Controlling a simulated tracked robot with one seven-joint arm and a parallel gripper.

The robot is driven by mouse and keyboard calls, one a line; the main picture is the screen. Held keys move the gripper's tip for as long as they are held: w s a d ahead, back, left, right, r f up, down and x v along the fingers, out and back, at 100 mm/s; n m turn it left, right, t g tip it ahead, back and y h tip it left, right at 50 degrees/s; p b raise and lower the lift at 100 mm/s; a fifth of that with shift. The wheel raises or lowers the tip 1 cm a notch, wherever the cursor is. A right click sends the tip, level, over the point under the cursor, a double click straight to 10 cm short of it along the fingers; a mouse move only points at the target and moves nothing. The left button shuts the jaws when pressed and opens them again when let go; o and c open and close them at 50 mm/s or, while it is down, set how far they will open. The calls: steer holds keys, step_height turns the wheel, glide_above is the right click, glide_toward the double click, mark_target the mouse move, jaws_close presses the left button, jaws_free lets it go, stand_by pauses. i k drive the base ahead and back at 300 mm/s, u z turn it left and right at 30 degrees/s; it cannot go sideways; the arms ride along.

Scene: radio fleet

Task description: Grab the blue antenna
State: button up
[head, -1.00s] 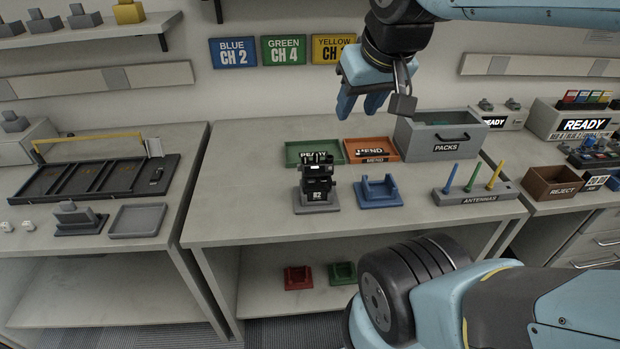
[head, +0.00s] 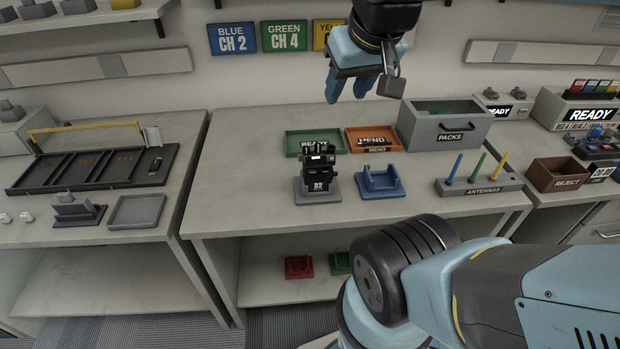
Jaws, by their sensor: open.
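The blue antenna (head: 454,168) stands upright in the grey rack (head: 484,188) marked ANTENNAS, at the right of the middle bench. It is the leftmost of three, beside a green antenna (head: 477,167) and a yellow antenna (head: 499,168). My gripper (head: 350,91) hangs above the back of the bench, fingers pointing down. It is open and empty, up and to the left of the blue antenna in the head view and well apart from it.
The grey PACKS bin (head: 446,125) stands behind the rack. A black radio (head: 318,168) sits on a grey stand, with a blue cradle (head: 380,182) to its right. Green (head: 312,143) and orange (head: 372,139) trays lie behind. A brown REJECT box (head: 556,173) is right of the rack.

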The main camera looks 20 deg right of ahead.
mark_target(448, 181)
steer(key=u, duration=1.5)
steer(key=i, duration=0.1)
steer(key=z, duration=3)
steer(key=k, duration=0.9)
steer(key=z, duration=0.2)
steer(key=i, duration=0.9)
steer(key=u, duration=0.1)
